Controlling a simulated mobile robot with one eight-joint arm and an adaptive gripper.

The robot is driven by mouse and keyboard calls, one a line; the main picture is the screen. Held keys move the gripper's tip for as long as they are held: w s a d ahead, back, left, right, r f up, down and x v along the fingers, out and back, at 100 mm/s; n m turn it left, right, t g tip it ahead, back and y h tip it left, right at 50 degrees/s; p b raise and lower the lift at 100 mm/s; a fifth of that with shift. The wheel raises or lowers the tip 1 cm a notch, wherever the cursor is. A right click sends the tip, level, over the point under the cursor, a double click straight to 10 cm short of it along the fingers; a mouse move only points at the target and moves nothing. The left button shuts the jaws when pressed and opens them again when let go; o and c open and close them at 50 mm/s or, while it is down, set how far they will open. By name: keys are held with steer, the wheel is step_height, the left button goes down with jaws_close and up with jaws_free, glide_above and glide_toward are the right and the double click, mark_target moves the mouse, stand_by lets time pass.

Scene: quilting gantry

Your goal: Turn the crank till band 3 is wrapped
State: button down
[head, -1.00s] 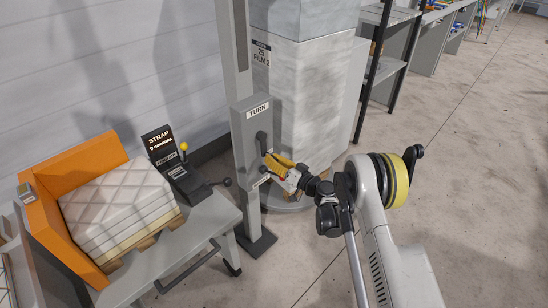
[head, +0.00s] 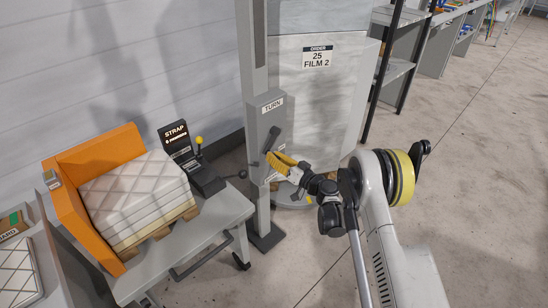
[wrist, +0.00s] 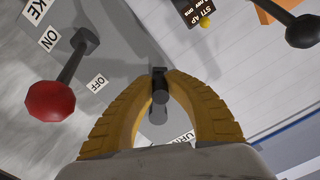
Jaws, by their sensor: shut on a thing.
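The crank (head: 272,138) is a dark arm on the front of a grey post box (head: 266,118) labelled TURN. My gripper (head: 273,156) has yellow fingers and is closed around the crank's handle. In the wrist view, the grey handle (wrist: 159,97) stands between the fingertips of my gripper (wrist: 158,80). The tall pale wrapped load (head: 325,95) stands behind the post, with a label reading ORDER 25 FILM 2 facing me. I cannot make out separate bands on it.
In the wrist view, a red-knobbed lever (wrist: 55,100) sits beside ON and OFF labels, and a black knob (wrist: 303,30) is at upper right. A cart (head: 205,235) with a white padded stack (head: 140,200) and STRAP display (head: 176,137) stands left. Floor at right is clear.

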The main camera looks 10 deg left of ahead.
steer(key=shift+w+d+f+t, duration=0.25)
steer(key=shift+w+d+t, duration=0.05)
steer(key=shift+d, duration=0.15)
steer(key=c, duration=1.6)
jaws_free()
steer(key=shift+d+f, duration=0.1)
steer(key=shift+o, duration=1.2)
steer(key=shift+w+d+f, duration=0.15)
steer(key=shift+w+f, duration=0.05)
steer(key=shift+w, duration=0.15)
steer(key=shift+s+r, duration=0.1)
steer(key=shift+r, duration=0.05)
steer(key=v, duration=0.7)
steer(key=shift+s, duration=0.2)
steer(key=shift+d+r, duration=0.1)
